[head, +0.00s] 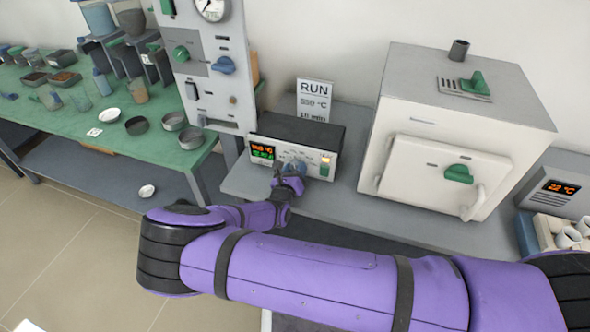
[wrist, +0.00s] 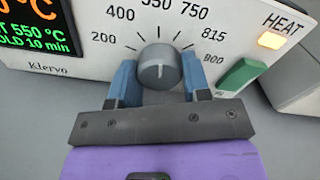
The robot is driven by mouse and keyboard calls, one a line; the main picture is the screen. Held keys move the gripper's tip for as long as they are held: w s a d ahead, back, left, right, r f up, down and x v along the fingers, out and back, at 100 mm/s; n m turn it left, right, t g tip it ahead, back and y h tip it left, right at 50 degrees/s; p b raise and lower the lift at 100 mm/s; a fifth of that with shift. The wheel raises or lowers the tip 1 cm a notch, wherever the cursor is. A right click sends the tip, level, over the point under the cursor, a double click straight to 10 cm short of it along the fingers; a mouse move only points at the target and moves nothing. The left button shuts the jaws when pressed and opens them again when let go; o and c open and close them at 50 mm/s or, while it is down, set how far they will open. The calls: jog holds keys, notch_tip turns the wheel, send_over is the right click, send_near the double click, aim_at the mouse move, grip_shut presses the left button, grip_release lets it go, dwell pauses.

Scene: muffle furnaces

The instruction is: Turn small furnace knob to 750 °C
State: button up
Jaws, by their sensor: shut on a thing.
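The grey round knob (wrist: 160,66) is on the front of a control box (head: 297,131) on the bench. Its dial has marks from 200 to 900, and the light pointer line on the knob faces roughly up, near 550. My gripper (head: 290,178) reaches the box's front in the head view. In the wrist view my gripper (wrist: 157,80) is shut on the knob, with one blue finger on each side. The display (wrist: 40,25) shows a green set line of 550 °C and hold 10 min. In the head view the knob is mostly hidden by my gripper.
A green switch (wrist: 238,75) and a lit HEAT lamp (wrist: 271,40) are right of the dial. A sign (head: 314,99) reading RUN stands behind the box. A white furnace (head: 440,145) stands to the right. A tall control panel (head: 208,75) and green table (head: 100,150) are left.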

jog(key=shift+m, duration=2.6)
jog(key=o, duration=0.9)
jog(key=shift+s, duration=0.1)
jog(key=v, duration=1)
jog(key=shift+s+a, duration=0.15)
jog(key=shift+s, duration=0.15)
jog(key=shift+r, duration=0.15)
